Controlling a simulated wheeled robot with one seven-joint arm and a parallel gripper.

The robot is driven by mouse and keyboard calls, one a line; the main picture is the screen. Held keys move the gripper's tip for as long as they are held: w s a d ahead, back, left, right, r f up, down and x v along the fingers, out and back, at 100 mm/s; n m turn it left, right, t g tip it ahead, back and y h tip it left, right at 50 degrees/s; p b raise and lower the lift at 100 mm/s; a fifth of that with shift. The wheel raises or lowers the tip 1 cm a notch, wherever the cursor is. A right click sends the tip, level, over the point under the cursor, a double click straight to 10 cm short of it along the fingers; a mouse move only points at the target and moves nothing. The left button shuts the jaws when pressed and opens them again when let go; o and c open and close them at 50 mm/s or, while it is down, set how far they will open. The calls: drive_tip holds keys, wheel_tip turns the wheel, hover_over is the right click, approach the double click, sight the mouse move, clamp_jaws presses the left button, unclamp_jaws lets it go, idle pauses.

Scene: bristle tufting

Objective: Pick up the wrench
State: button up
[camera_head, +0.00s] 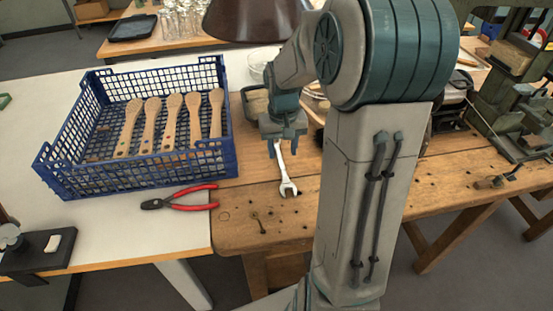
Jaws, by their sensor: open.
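A silver wrench (288,187) lies on the wooden bench top (247,190), with its open-ended jaw toward the front edge. Its upper part runs up under my gripper (280,139) and is hidden there. My gripper is open and sits right over the far part of the wrench. The fingertips are small in the picture, and I cannot tell whether they touch the wrench.
A blue crate (52,160) with several wooden brushes stands left of my gripper. Red-handled pliers (190,199) lie in front of it. A small key-like piece (258,222) lies near the bench's front edge. Machinery stands at the right. My arm hides the bench's middle.

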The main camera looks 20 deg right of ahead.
sight(283, 170)
drive_tip(key=shift+w+d+f, duration=0.15)
drive_tip(key=shift+d+f, duration=0.05)
drive_tip(key=shift+f, duration=0.25)
wheel_tip(283, 170, down, 7)
drive_tip(key=shift+d+f, duration=0.1)
clamp_jaws()
